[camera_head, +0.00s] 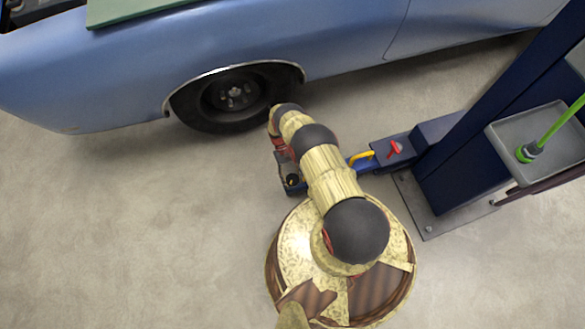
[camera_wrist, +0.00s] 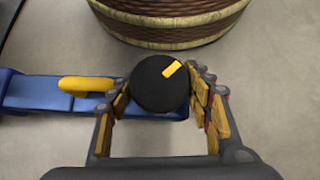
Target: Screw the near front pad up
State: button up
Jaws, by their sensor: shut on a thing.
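The near front pad (camera_wrist: 155,92) is a round black disc with a yellow mark near its edge, at the end of the blue lift arm (camera_wrist: 35,91). My gripper (camera_wrist: 160,84) is shut on the pad, with one finger on each side of it in the wrist view. In the head view my gripper (camera_head: 285,160) is low beside the car's front wheel, partly hidden by my arm. The blue lift arm (camera_head: 371,162) runs right from there to the post. The pad's underside and its thread are hidden.
The blue car (camera_head: 340,40) and its front wheel (camera_head: 235,97) are just beyond my arm. A yellow handle (camera_head: 361,156) and a red part (camera_head: 395,149) are on the lift arm. The post (camera_head: 500,130) and a grey tray (camera_head: 550,140) stand right. Floor at left is clear.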

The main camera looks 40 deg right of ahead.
aim_at(290, 176)
jog(key=shift+f+n+h, duration=0.1)
jog(key=shift+n+h, duration=0.6)
jog(key=shift+n, duration=0.2)
jog(key=shift+s, duration=0.1)
jog(key=o, duration=1.1)
jog(key=shift+c, duration=0.2)
jog(key=shift+o, duration=0.5)
jog(key=shift+v, duration=4.1)
jog(key=shift+a+f, duration=0.1)
jog(key=shift+a, duration=0.05)
